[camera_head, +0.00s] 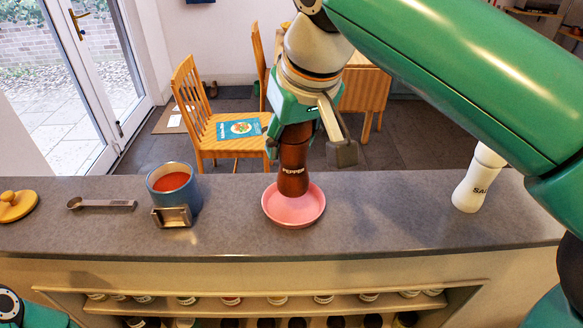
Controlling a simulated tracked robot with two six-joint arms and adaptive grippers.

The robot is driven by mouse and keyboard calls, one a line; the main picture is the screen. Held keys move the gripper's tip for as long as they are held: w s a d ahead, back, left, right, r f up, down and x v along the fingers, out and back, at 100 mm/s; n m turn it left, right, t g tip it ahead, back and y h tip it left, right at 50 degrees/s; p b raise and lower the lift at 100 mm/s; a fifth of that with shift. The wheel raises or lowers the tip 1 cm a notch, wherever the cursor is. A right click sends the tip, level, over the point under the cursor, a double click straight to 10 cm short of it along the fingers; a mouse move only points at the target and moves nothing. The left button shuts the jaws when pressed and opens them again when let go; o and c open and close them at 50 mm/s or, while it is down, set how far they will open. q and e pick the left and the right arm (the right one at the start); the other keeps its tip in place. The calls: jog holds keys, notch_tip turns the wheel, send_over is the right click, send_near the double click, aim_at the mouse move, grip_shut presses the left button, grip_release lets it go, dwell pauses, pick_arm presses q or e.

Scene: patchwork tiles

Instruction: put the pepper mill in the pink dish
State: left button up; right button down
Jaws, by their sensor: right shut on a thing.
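The pepper mill (293,175) is dark brown with "PEPPER" in white lettering. It stands about upright over the pink dish (292,215), a shallow round dish on the grey counter. Its lower end overlaps the dish's inside in the picture; I cannot tell whether it touches the bottom. My right gripper (312,148) is shut on the mill's upper part, which its fingers partly hide. My left gripper is not in view.
A white salt mill (478,180) stands at the right under my right arm. A blue pot with red contents (174,190), a measuring spoon (100,204) and a yellow lid (16,206) are at the left.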

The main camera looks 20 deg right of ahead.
aim_at(301, 127)
jog(key=shift+f+b, duration=0.5)
jog(key=shift+f, duration=1.4)
jog(key=shift+f, duration=0.1)
jog(key=c, duration=0.6)
grip_release()
jog(key=p+v, duration=0.2)
jog(key=v, duration=0.9)
jog(key=shift+s+r+p, duration=0.3)
jog(key=shift+r, duration=0.25)
